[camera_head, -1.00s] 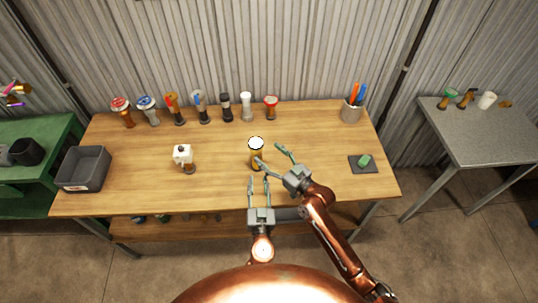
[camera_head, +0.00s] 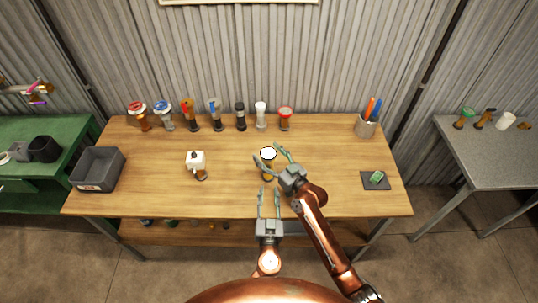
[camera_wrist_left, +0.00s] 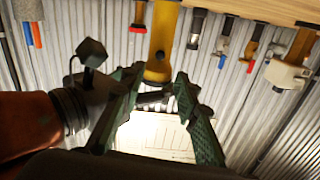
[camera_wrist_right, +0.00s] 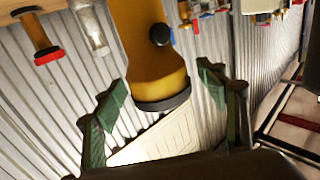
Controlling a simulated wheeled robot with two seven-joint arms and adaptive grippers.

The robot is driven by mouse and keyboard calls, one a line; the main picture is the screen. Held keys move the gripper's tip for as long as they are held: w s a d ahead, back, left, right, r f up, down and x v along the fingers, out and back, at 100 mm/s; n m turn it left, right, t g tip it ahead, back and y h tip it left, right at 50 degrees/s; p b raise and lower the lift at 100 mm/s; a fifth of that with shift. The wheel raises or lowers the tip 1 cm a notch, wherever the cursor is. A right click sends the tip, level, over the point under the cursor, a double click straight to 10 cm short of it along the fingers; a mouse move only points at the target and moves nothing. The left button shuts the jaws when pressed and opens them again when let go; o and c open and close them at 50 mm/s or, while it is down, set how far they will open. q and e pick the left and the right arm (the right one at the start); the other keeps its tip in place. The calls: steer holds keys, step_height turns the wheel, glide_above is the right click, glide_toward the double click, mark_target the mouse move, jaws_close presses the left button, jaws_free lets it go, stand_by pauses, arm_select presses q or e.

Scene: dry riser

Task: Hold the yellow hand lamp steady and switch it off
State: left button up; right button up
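The yellow hand lamp (camera_head: 269,168) stands upright near the middle of the wooden workbench, its top glowing white. In the right wrist view the lamp's yellow body (camera_wrist_right: 148,45) shows a round dark knob on its side and a black rim at its end. My right gripper (camera_head: 278,159) is open, with its fingers apart on either side of the lamp; I cannot tell if they touch it. My left gripper (camera_head: 268,190) is open and empty at the lamp's near side. In the left wrist view the lamp (camera_wrist_left: 161,45) lies ahead between the spread fingers.
Several other lamps (camera_head: 240,117) stand along the bench's back edge. A white-headed lamp (camera_head: 196,160) stands left of centre. A grey bin (camera_head: 97,168) is at the left end. A pen cup (camera_head: 366,127) and a dark mat (camera_head: 368,184) with a green item are at the right.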

steer(key=c, duration=1.4)
arm_select(q)
jaws_close()
arm_select(e)
steer(key=shift+c, duration=0.6)
arm_select(q)
steer(key=shift+w+m, duration=1)
steer(key=shift+m, duration=1.75)
steer(key=shift+w+m, duration=1)
steer(key=shift+m, duration=1.8)
steer(key=shift+w+m, duration=1)
steer(key=shift+m, duration=1.75)
